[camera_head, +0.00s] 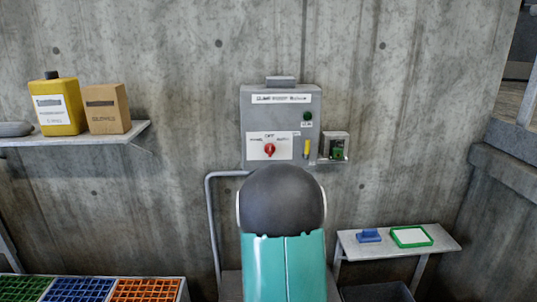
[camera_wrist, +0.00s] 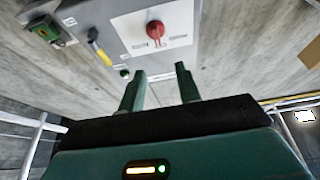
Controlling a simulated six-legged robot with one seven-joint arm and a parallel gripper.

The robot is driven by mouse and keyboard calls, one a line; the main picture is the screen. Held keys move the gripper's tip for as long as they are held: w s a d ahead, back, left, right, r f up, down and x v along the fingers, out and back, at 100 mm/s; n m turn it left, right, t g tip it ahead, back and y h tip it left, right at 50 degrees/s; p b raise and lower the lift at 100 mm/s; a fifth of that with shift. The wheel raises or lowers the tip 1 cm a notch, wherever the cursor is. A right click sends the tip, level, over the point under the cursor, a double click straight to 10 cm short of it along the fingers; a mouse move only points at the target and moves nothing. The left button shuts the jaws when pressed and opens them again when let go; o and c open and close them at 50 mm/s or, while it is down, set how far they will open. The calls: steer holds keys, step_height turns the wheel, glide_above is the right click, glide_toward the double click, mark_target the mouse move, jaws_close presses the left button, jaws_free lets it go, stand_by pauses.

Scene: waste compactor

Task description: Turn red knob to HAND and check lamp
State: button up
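The red knob (camera_head: 269,149) sits on a white plate low on the grey control box (camera_head: 247,121) on the concrete wall. The plate has small labels left, top and right; the top one seems to read OFF, and the knob's exact setting is unclear. The round green lamp (camera_head: 308,116) at the upper right looks dark and unlit. In the wrist view the scene is inverted: the knob (camera_wrist: 155,29) is above my gripper (camera_wrist: 162,80), and the lamp (camera_wrist: 124,73) is left of the fingers. My gripper is open and empty, apart from the knob. My arm hides it in the head view.
A yellow key-like piece (camera_head: 306,150) is on the box's lower right. A small green-fronted case (camera_head: 337,148) is beside the box. A shelf (camera_head: 140,128) holds a yellow bottle and a carton at left. A small table (camera_head: 440,243) stands right; coloured crates (camera_head: 80,289) are lower left.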

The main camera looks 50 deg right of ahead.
mark_target(270, 149)
steer(key=x, duration=1.3)
steer(key=shift+d, duration=0.45)
steer(key=shift+g, duration=0.3)
jaws_close()
